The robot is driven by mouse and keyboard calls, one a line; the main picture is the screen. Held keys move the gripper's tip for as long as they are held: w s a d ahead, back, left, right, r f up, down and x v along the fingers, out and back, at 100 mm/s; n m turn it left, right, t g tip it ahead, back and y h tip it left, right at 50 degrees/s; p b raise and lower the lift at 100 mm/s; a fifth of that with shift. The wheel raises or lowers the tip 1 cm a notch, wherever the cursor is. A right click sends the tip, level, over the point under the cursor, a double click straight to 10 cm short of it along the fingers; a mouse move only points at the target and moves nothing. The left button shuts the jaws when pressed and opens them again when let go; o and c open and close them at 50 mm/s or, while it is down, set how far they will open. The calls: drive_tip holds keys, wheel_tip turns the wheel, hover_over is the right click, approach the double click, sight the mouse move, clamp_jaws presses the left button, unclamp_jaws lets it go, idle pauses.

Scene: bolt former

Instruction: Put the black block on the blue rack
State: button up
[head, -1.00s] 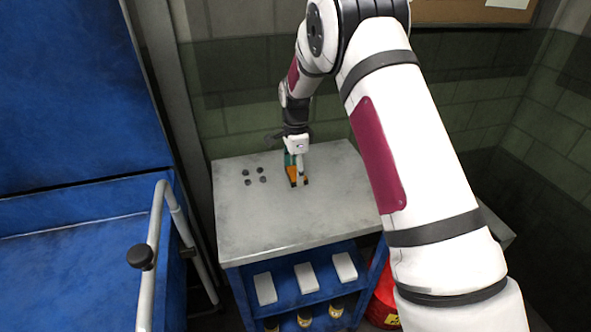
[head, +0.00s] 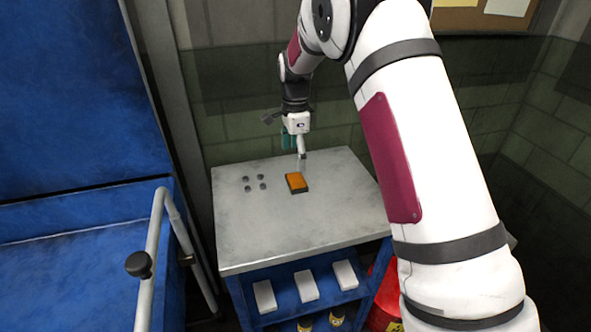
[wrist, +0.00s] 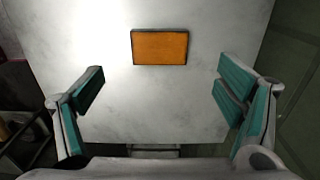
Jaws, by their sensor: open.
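The black block (head: 297,183) has an orange top and lies flat on the grey tabletop of the blue rack. In the wrist view the block (wrist: 160,47) lies beyond my open fingers, near the top middle of the picture. My gripper (head: 302,155) is above the tabletop, just behind the block in the head view. In the wrist view my gripper (wrist: 160,88) has its teal finger pads wide apart with nothing between them. The blue rack (head: 238,292) has a grey top (head: 250,225) and a blue shelf below.
White boxes (head: 306,285) stand on the shelf below. A blue machine with a grey rail (head: 150,262) is at the left. A red object (head: 384,300) is beside the rack. The tabletop's front is clear.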

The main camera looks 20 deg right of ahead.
drive_tip(key=s+r+n+t, duration=0.1)
drive_tip(key=s+r+n, duration=0.1)
drive_tip(key=s+r, duration=0.4)
drive_tip(key=s+r+n, duration=0.2)
drive_tip(key=s+r, duration=0.1)
drive_tip(key=r, duration=0.5)
drive_tip(key=s+r+n, duration=0.5)
drive_tip(key=s, duration=0.7)
drive_tip(key=s+f+n+t, duration=0.2)
drive_tip(key=s+n, duration=0.7)
drive_tip(key=s, duration=1.2)
drive_tip(key=shift+d+f, duration=0.15)
drive_tip(key=shift+f, duration=0.4)
drive_tip(key=shift+t, duration=0.6)
wheel_tip(320, 180, up, 4)
drive_tip(key=p, duration=0.3)
